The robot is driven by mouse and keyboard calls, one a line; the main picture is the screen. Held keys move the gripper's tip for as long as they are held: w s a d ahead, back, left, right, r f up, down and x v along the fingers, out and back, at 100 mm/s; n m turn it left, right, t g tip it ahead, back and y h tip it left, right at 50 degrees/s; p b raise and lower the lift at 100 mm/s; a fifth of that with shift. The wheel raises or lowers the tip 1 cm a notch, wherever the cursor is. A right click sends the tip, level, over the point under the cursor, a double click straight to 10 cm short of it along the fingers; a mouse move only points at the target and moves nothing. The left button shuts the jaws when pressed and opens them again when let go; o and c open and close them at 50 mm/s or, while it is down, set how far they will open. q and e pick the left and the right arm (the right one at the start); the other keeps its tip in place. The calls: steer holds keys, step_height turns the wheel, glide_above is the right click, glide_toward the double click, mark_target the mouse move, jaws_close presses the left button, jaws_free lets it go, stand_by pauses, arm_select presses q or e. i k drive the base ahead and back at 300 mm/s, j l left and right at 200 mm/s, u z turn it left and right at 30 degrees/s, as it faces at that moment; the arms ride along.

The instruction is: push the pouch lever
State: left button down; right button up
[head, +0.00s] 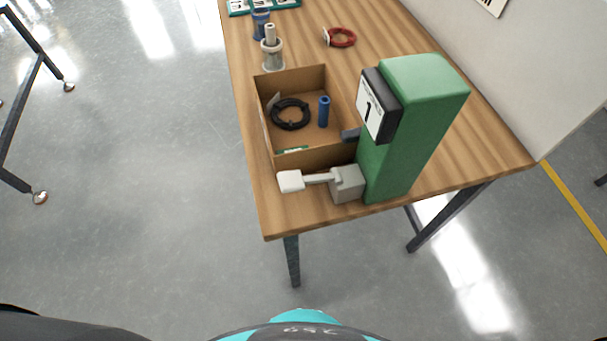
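A tall green machine (417,130) stands at the near right part of the wooden table. A dark-framed white panel marked "1" (374,106) is on its left side. A grey block (346,184) sits at its foot, and a white-ended lever (291,181) sticks out from the block to the left, in front of a cardboard box. A small dark grey part (350,135) juts from the machine above the box's right side. No pouch can be made out for certain. Neither of my grippers is in view.
The open cardboard box (266,117) holds a black cable coil (290,114) and a blue cylinder (324,111). Behind it are spools (272,53) and a red ring (341,37). A white wall or panel (540,70) borders the table's right side.

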mark_target(290, 181)
steer(key=i+l, duration=0.1)
steer(key=l, duration=0.3)
steer(key=i+l, duration=0.1)
steer(key=l, duration=0.3)
steer(key=i+l, duration=0.1)
steer(key=l, duration=0.7)
steer(key=i+u, duration=0.1)
steer(key=u, duration=1.7)
